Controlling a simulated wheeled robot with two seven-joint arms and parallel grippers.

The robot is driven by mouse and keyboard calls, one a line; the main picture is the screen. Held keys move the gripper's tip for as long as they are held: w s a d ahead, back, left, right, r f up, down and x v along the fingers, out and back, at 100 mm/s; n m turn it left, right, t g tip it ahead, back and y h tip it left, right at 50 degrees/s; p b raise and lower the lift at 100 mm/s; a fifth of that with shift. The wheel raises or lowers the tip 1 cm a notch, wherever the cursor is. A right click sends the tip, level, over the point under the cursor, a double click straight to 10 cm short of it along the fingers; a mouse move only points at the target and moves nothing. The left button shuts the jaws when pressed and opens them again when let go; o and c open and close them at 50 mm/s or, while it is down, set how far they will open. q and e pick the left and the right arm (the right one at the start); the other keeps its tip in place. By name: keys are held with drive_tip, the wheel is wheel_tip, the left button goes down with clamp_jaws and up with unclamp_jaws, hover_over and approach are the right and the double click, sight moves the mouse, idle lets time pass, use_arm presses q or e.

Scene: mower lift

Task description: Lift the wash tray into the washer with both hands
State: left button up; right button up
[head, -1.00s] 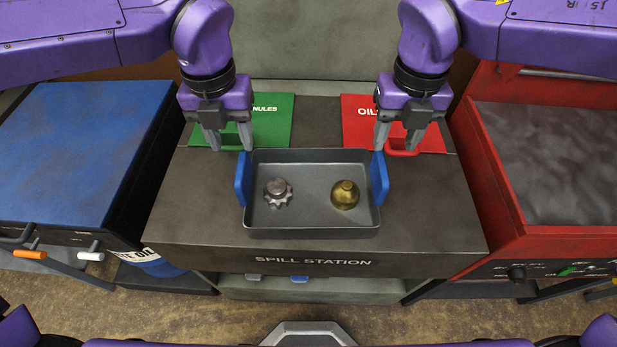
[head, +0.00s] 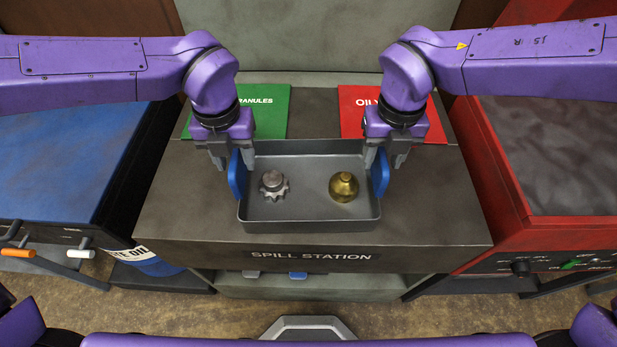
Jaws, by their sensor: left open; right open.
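I cannot tell whether the fingers touch the handles.
The spill station (head: 200,225) has a green granules panel (head: 262,112) and a red panel (head: 425,122) at its back. A blue-topped unit (head: 50,165) stands left, a red unit with a grey basin (head: 555,150) right. Bare counter lies either side of the tray.

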use_arm(q)
drive_tip(key=shift+f, duration=1.8)
use_arm(e)
drive_tip(key=shift+s+f, duration=0.1)
drive_tip(key=shift+f, duration=1.7)
use_arm(q)
drive_tip(key=shift+s, duration=0.1)
clamp_jaws()
use_arm(e)
clamp_jaws()
use_arm(q)
drive_tip(key=shift+r, duration=0.1)
